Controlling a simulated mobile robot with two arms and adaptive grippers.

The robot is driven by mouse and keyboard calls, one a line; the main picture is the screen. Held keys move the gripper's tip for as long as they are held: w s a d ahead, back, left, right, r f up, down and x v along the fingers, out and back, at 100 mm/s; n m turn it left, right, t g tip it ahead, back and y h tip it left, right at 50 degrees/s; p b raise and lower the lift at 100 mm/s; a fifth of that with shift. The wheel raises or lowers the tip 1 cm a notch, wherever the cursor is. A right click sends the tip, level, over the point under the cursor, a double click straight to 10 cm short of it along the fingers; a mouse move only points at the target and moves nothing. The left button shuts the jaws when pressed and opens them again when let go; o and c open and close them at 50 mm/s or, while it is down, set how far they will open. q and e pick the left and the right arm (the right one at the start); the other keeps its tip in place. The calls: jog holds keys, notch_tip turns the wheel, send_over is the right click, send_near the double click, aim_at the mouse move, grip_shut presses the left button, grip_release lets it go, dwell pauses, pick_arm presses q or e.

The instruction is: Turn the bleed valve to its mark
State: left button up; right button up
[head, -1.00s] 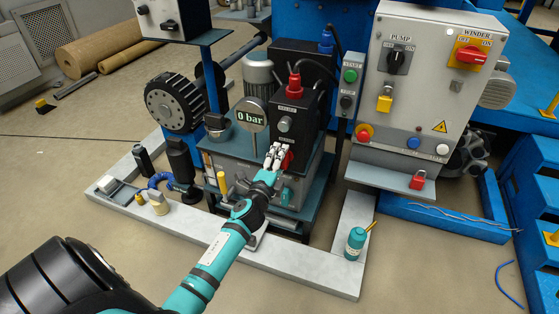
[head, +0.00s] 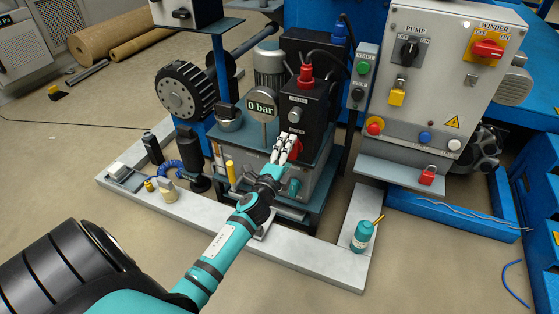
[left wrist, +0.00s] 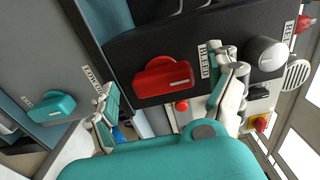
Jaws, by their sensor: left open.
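The bleed valve is a red handle (left wrist: 163,77) on a dark block, beside a label reading BLEED in the left wrist view. In the head view the red handle (head: 297,148) is partly hidden by my left gripper (head: 284,147). That gripper is open, with one finger on each side of the handle in the left wrist view. I cannot tell whether the fingers touch it. I see no clear mark around the handle. The gauge (head: 262,106) above reads 0 bar. My right gripper is not in view.
A teal handle (left wrist: 52,108) sits left of the red one, and a round grey knob (left wrist: 266,53) sits to its right. The control cabinet (head: 446,100) stands right of the pump unit.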

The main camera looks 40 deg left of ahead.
pick_arm(q)
jog(key=v, duration=1.1)
jog(key=shift+w+a, duration=0.1)
